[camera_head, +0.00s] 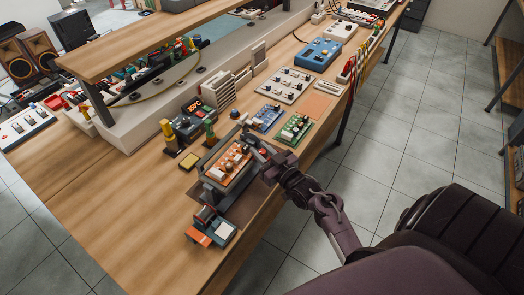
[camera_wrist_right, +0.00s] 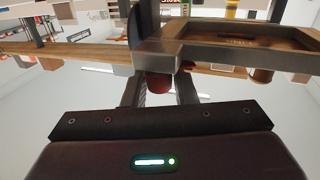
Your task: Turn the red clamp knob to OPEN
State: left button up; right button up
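The red clamp knob (camera_head: 263,152) is a small red spot at the right side of a dark board holder, partly hidden by my right gripper. In the right wrist view the knob (camera_wrist_right: 158,83) is a dark red round shape between the two fingers. An orange board (camera_head: 232,160) with white parts sits in the holder. My right gripper (camera_head: 257,148) reaches in from the right at the table's front edge. Its fingers (camera_wrist_right: 159,90) stand apart, one on each side of the knob; whether they touch it is unclear. The OPEN marking is not readable. My left gripper is not in view.
A green board (camera_head: 294,128) and a blue board (camera_head: 266,118) lie behind the holder. A red-display unit (camera_head: 193,121) stands to the left. The left front of the wooden table (camera_head: 120,215) is clear.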

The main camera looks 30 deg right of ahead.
grip_shut()
jog(key=shift+y, duration=0.3)
jog(key=shift+d+f+n+g+y+b, duration=0.1)
jog(key=shift+n+g+y+b, duration=0.15)
jog(key=shift+n+y+b, duration=0.55)
jog(key=shift+f+n+g+y+b, duration=0.1)
jog(key=shift+n+g+y+b, duration=0.2)
jog(key=shift+n+y, duration=0.85)
jog(key=y+b, duration=0.1)
jog(key=n+g+y+b, duration=0.1)
jog(key=y, duration=0.1)
jog(key=shift+n+g+y, duration=0.25)
jog(key=shift+r+n+y+b, duration=0.15)
jog(key=shift+n+y+b, duration=0.15)
jog(key=shift+y+b, duration=0.1)
jog(key=shift+g, duration=0.3)
jog(key=shift+o, duration=0.9)
grip_release()
